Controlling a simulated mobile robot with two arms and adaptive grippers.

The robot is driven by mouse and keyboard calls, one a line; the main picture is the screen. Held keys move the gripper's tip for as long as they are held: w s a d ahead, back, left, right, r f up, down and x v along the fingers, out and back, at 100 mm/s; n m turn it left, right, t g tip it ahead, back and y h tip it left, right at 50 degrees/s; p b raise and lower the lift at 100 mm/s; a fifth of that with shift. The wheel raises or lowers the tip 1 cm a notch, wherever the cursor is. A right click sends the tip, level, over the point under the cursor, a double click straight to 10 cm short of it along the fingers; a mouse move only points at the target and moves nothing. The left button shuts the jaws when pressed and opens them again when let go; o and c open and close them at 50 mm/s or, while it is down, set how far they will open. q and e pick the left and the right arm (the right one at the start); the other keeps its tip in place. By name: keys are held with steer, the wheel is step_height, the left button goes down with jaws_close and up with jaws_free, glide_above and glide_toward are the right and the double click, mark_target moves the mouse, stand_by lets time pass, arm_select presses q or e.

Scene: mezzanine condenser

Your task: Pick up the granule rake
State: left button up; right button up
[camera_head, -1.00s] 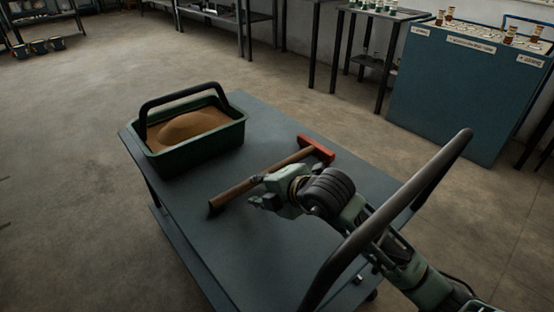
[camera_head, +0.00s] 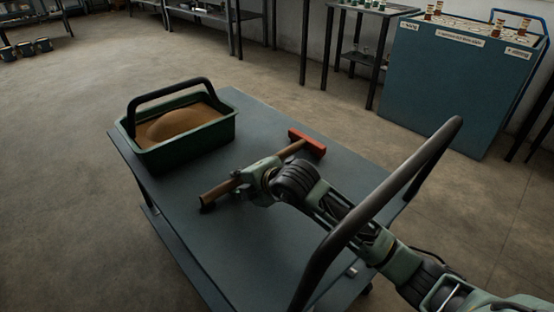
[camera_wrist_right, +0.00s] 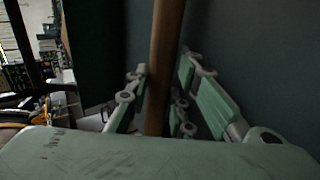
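The granule rake lies on the top of a dark cart, with a brown wooden handle (camera_head: 219,190) and a red head (camera_head: 307,143) at the far end. My right gripper (camera_head: 240,186) is at the middle of the handle, reaching in from the right. In the right wrist view, the handle (camera_wrist_right: 162,70) runs between the two green fingers (camera_wrist_right: 163,98). The fingertips are close to it on both sides; whether they press on it cannot be told. The rake appears to rest on the cart. My left gripper is not in view.
A green bin (camera_head: 190,150) of brown granules with a black handle stands at the cart's far left corner. The cart's black push bar (camera_head: 385,205) rises beside my right arm. A blue cabinet (camera_head: 450,85) and tables stand behind. The cart's near top (camera_head: 240,250) is clear.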

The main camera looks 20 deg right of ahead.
jaws_close()
steer(key=shift+r, duration=0.2)
steer(key=shift+r, duration=0.3)
step_height(320, 180, up, 4)
steer(key=shift+f+p, duration=0.15)
steer(key=shift+p, duration=0.5)
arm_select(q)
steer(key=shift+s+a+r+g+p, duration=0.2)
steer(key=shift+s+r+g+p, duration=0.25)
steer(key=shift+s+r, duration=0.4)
arm_select(e)
steer(key=w+d+r, duration=0.3)
steer(key=w+r, duration=0.3)
steer(key=w, duration=0.5)
steer(key=shift+w+d+r, duration=0.15)
steer(key=shift+r, duration=0.1)
